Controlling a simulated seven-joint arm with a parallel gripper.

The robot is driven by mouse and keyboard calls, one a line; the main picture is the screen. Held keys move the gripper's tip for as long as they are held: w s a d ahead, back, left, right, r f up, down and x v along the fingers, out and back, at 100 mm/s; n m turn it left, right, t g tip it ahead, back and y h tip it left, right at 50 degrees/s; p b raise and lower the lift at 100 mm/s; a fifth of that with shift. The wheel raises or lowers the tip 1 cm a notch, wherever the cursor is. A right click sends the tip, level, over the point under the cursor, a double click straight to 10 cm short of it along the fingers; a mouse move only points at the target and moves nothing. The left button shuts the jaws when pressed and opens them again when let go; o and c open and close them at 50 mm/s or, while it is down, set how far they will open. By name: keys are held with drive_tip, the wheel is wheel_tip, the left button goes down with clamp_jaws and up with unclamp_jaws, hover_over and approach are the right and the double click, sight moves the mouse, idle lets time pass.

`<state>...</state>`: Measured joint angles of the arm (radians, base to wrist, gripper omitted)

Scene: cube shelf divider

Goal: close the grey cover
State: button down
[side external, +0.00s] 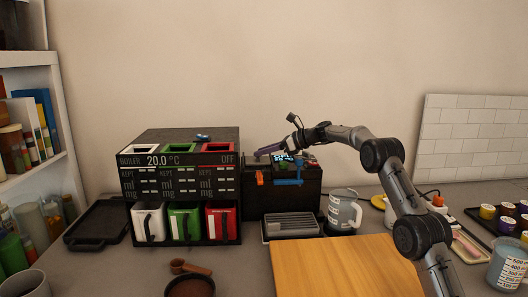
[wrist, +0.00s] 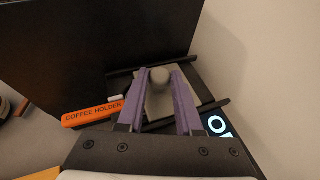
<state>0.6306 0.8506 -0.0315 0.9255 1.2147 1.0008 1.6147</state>
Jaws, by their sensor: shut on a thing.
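The grey cover (wrist: 158,106) shows in the wrist view as a flat grey plate between dark bars on top of the black machine. A round grey knob (wrist: 160,75) stands on it. My gripper (wrist: 161,77) has its two purple fingers on either side of the knob and is shut on it. In the side external view my gripper (side external: 268,150) is at the top of the black machine (side external: 300,203). The cover cannot be made out there. Whether anything is open under the cover is hidden by the plate and fingers.
A tall dark panel (wrist: 90,50) rises at the left. The boiler unit (side external: 180,160) stands left of the machine. A jug (side external: 343,212) stands to its right.

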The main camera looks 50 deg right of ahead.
drive_tip(key=c, duration=0.6)
unclamp_jaws()
drive_tip(key=shift+o, duration=0.2)
drive_tip(key=v, duration=1.3)
drive_tip(key=shift+s+d+r, duration=0.2)
drive_tip(key=shift+s+d, duration=0.05)
drive_tip(key=shift+s, duration=0.05)
